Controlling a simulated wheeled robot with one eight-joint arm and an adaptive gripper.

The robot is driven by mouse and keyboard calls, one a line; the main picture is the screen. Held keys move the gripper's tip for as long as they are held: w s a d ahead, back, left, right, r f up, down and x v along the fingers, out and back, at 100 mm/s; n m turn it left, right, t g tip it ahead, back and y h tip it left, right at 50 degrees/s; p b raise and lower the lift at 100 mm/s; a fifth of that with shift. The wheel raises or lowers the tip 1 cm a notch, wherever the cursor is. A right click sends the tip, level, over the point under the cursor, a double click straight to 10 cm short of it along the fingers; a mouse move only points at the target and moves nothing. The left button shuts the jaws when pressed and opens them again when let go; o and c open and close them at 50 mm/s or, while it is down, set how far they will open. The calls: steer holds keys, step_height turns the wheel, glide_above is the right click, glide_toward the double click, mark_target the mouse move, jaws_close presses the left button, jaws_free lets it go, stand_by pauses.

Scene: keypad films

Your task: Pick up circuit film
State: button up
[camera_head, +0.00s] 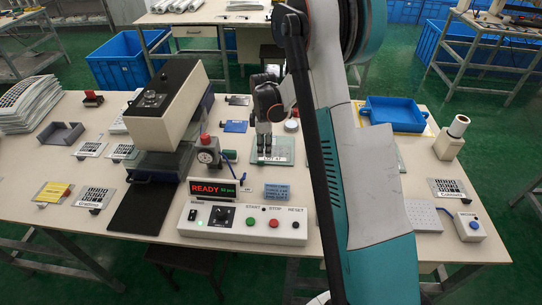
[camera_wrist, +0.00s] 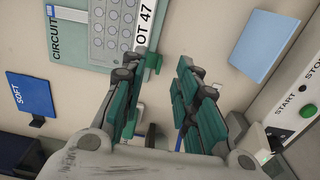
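The circuit film (camera_wrist: 112,28) is a grey sheet with round pads at the top of the wrist view, cut off by the frame's edge. It lies on a pale green plate marked CIRCUIT (camera_wrist: 62,42), beside a white strip reading OT 47 (camera_wrist: 146,25). In the head view the plate (camera_head: 284,156) is on the table, partly hidden by my gripper (camera_head: 264,148). The fingertips are close to the strip's lower end. I cannot tell whether they touch anything.
A blue SOFT card (camera_wrist: 30,95) lies left of the plate. A press-like machine (camera_head: 165,105) stands left. A blue tray (camera_head: 393,112) is at right.

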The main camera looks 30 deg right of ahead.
mark_target(263, 159)
steer(key=shift+a+f+b, duration=0.15)
steer(key=shift+f+b, duration=0.4)
steer(key=shift+f, duration=1.1)
steer(key=shift+a+f+b, duration=0.15)
steer(key=shift+f+b, duration=0.4)
steer(key=shift+f, duration=1.05)
jaws_close()
